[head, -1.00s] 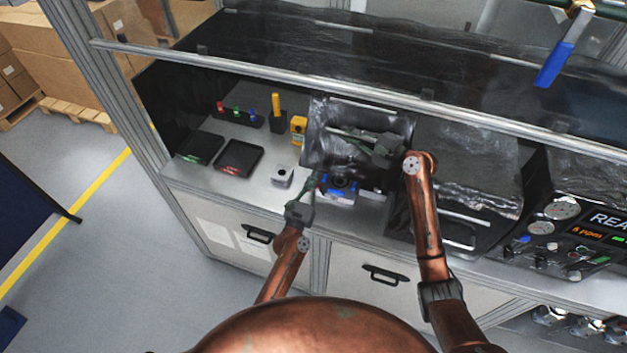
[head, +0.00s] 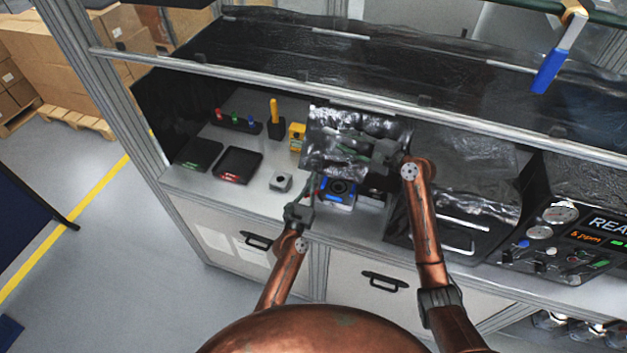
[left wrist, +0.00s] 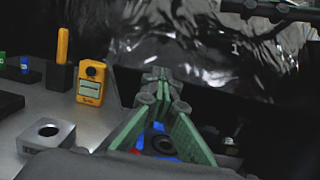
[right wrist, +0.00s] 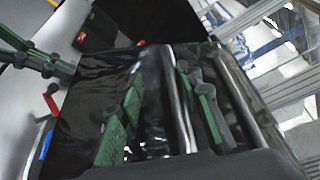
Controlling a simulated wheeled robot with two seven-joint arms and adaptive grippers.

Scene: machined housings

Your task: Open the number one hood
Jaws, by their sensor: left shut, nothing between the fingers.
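The left hood (head: 322,140) is a dark, crinkled, glossy panel, raised at a tilt above a blue-framed device (head: 338,192). My right gripper (head: 362,150) is in front of the panel. In the right wrist view its open fingers (right wrist: 165,115) stand either side of a shiny handle bar (right wrist: 174,85), with a gap visible on the left. My left gripper (head: 312,188) is shut and empty, low beside the blue device. In the left wrist view its fingertips (left wrist: 160,76) point toward the hood's crinkled sheet (left wrist: 205,45).
A second dark hood (head: 465,165) sits lowered at right, beside a gauge panel (head: 560,235). Two black trays (head: 238,164), a metal block (head: 281,182) and a yellow meter (head: 297,136) stand left. A metal rail (head: 270,72) crosses above. The bench front left is clear.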

